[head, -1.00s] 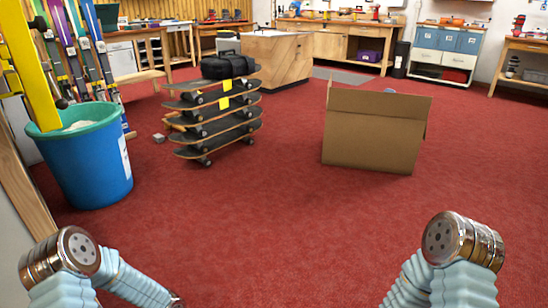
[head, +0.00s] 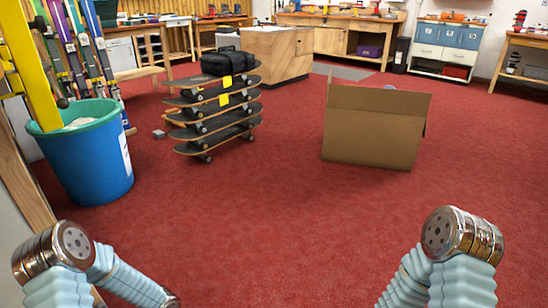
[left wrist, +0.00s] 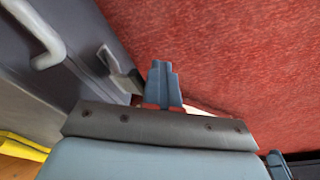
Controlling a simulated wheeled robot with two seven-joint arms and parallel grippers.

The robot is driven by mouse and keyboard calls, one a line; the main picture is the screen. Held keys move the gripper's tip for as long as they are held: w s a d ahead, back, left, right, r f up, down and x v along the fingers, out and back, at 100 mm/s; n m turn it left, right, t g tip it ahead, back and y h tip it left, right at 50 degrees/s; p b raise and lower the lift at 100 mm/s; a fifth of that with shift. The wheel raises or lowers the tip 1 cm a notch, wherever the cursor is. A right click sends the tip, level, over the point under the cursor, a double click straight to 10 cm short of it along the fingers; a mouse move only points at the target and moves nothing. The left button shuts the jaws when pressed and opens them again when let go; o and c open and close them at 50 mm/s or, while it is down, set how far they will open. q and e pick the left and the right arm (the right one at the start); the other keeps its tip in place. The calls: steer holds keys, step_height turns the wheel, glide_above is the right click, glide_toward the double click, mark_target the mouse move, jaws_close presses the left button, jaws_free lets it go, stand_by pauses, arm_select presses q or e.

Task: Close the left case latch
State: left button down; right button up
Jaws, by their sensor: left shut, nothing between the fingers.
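In the left wrist view, a dark grey case-like wall (left wrist: 75,85) fills the left side. It carries a pale curved handle (left wrist: 48,40) and a small metal latch (left wrist: 118,72). My left gripper (left wrist: 163,80) is shut and empty, its fingertips just right of the latch, with a small gap seeming to lie between them. Whether the latch is closed I cannot tell. In the head view only my arm links show along the bottom edge; both grippers are out of that picture. No case with latches can be clearly made out there.
Red carpet is open in the middle. A blue bin (head: 90,165) stands at left, a stack of skateboards (head: 215,115) with a black bag (head: 230,61) on top behind it, and an open cardboard box (head: 372,128) at right. Benches line the back.

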arm_select(q)
steer(key=shift+s+a+f, duration=0.1)
steer(key=shift+s+a, duration=0.2)
steer(key=shift+s, duration=0.1)
steer(key=shift+w+d, duration=0.1)
steer(key=w+d+r+p, duration=0.2)
steer(key=w+r+p, duration=0.1)
steer(key=r+p, duration=0.3)
step_height(320, 180, up, 2)
steer(key=shift+w+d+r, duration=0.1)
steer(key=shift+w+d, duration=0.05)
steer(key=shift+d, duration=0.2)
stand_by(0.4)
steer(key=shift+d+p, duration=0.1)
steer(key=shift+p, duration=0.2)
